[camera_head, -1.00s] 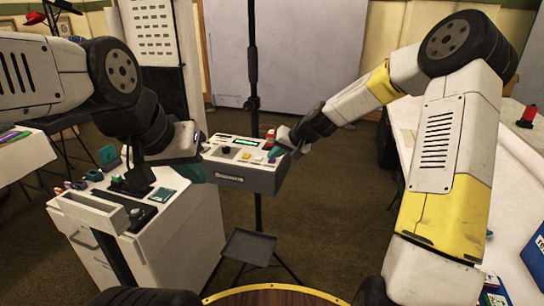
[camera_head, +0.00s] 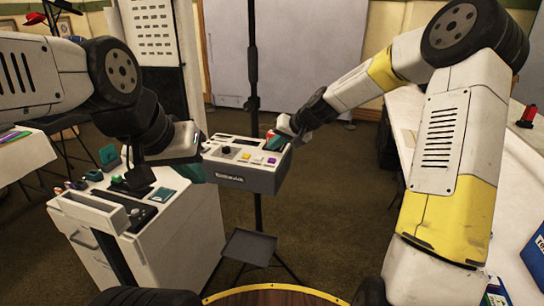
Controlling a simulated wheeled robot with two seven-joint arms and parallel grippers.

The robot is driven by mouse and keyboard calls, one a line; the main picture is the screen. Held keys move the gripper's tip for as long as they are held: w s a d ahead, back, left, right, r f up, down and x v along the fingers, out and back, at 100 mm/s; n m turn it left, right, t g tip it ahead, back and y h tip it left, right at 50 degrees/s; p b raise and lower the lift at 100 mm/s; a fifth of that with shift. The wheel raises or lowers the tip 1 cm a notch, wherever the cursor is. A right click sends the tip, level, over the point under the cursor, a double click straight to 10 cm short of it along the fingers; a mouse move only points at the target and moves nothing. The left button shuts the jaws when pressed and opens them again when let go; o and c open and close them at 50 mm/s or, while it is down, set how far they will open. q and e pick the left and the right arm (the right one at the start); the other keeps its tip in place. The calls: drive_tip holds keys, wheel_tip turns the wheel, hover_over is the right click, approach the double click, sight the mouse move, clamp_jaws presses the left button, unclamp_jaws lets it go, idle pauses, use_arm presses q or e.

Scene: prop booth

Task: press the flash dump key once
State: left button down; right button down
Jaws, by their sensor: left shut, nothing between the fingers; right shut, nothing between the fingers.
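A grey control box (camera_head: 247,180) with a light top panel stands on a stand in the middle of the view. Its top carries a dark round knob (camera_head: 226,151) and pale, yellow (camera_head: 257,159) and purple (camera_head: 271,161) keys near the front edge. A red part shows at its back right. The key labels are too small to read, so I cannot tell which is the flash dump key. My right gripper (camera_head: 276,139) is shut and empty over the box's back right corner; contact is unclear. My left gripper (camera_head: 194,172) is shut, beside the box's left end.
A white cabinet (camera_head: 177,236) with several small items on top stands at the left, under my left arm. A dark tray (camera_head: 249,247) is on the stand below the box. A white table (camera_head: 515,170) is at the right. Open carpet lies behind.

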sight(274, 161)
wheel_tip(274, 161, up, 2)
drive_tip(key=shift+r, duration=0.4)
idle(0.4)
drive_tip(key=shift+s+r, duration=0.1)
drive_tip(key=shift+s, duration=0.05)
drive_tip(key=s+d+r+h, duration=0.1)
drive_tip(key=s+d+r, duration=0.2)
drive_tip(key=s, duration=0.8)
drive_tip(key=s+d+r+h, duration=0.2)
drive_tip(key=s+d, duration=0.4)
drive_tip(key=s, duration=0.6)
drive_tip(key=s+d+r+h, duration=0.1)
drive_tip(key=s+d+r, duration=0.2)
drive_tip(key=s, duration=0.8)
drive_tip(key=shift+s+d+r+h, duration=0.3)
drive_tip(key=shift+s+d+r, duration=0.1)
drive_tip(key=shift+d, duration=0.35)
